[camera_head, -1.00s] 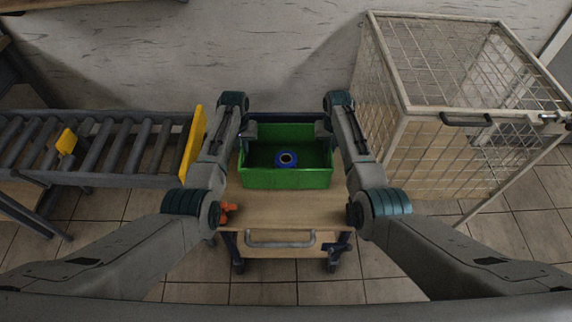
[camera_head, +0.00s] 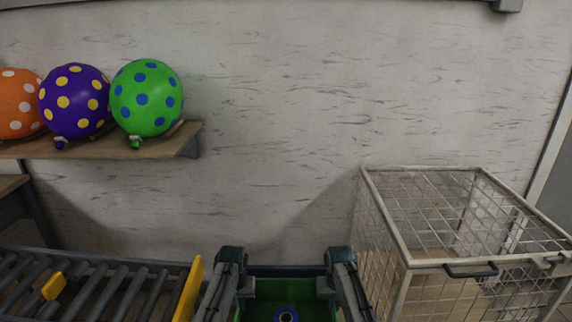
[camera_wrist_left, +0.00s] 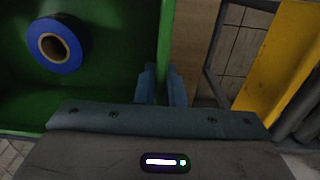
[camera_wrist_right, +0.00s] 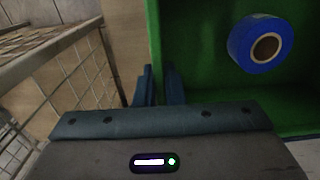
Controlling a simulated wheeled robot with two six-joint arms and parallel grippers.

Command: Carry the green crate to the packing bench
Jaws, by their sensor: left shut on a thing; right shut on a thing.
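The green crate (camera_head: 262,300) shows at the bottom of the head view, cut off by the frame's lower edge. A blue roll with a brown core (camera_head: 286,315) lies inside it; it also shows in the left wrist view (camera_wrist_left: 72,54) and the right wrist view (camera_wrist_right: 240,38). My left gripper (camera_wrist_left: 161,88) is shut on the crate's left wall, with one finger on each side. My right gripper (camera_wrist_right: 160,88) is shut on the crate's right wall in the same way. The packing bench cannot be made out for sure.
A roller conveyor (camera_head: 90,290) with a yellow end plate (camera_head: 190,290) stands close to the left. A wire cage (camera_head: 440,215) stands close to the right. Wall lies ahead.

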